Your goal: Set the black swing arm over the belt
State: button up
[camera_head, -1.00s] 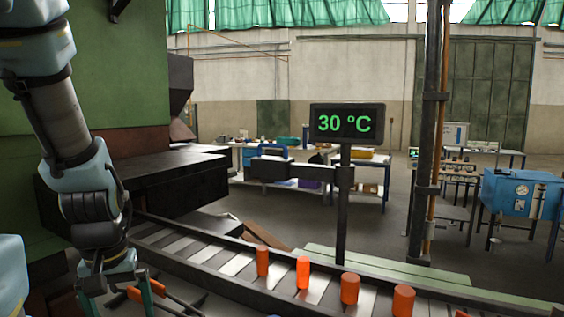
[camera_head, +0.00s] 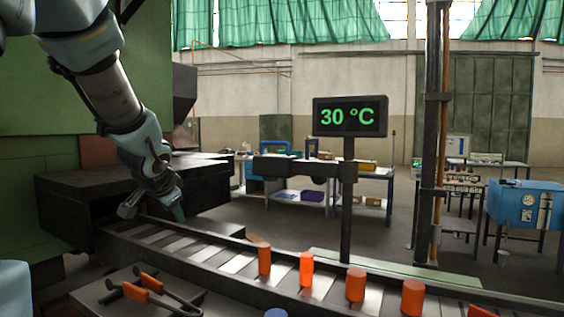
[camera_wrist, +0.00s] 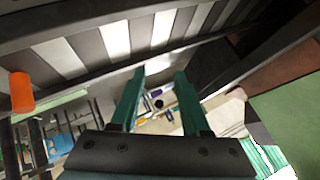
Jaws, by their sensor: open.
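The black swing arm (camera_head: 288,167) is a dark horizontal bar with a blocky end, joined to a collar on the black post (camera_head: 347,215). It points left from the post, at the far side of the belt. The belt (camera_head: 235,262) is a slatted conveyor running from the furnace mouth toward the lower right. My gripper (camera_head: 155,210) is open and empty near the furnace end of the belt, well left of the swing arm. In the wrist view its green fingers (camera_wrist: 160,76) stand apart with nothing between them. I cannot make out the swing arm there.
Several orange billets (camera_head: 306,269) stand on the belt. A display (camera_head: 350,116) reading 30 °C tops the post. Tongs with orange grips (camera_head: 150,283) lie on a near stand. A dark furnace shelf (camera_head: 130,190) is at left, and a tall column (camera_head: 432,150) is at right.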

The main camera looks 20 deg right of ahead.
jog(key=w+d+r+m+h+b, duration=0.1)
jog(key=d+r+m, duration=0.1)
jog(key=d, duration=0.1)
jog(key=w+d+r+m+t+h+b, duration=0.1)
jog(key=d+r+m, duration=0.2)
jog(key=d, duration=0.1)
jog(key=w+d+r+m+t+h+b, duration=0.1)
jog(key=d+r+m+h, duration=0.1)
jog(key=d+r, duration=0.1)
jog(key=shift+d, duration=0.7)
jog(key=shift+c, duration=1.2)
jog(key=m+g+h+b, duration=0.1)
jog(key=m+h+b, duration=0.2)
jog(key=m+h, duration=0.5)
send_near(277, 144)
jog(key=w+d+r+m+y, duration=0.1)
jog(key=w+d+m+y, duration=0.1)
jog(key=d, duration=0.1)
jog(key=x, duration=1)
jog(key=shift+w+p, duration=0.15)
jog(key=shift+p, duration=0.25)
grip_shut()
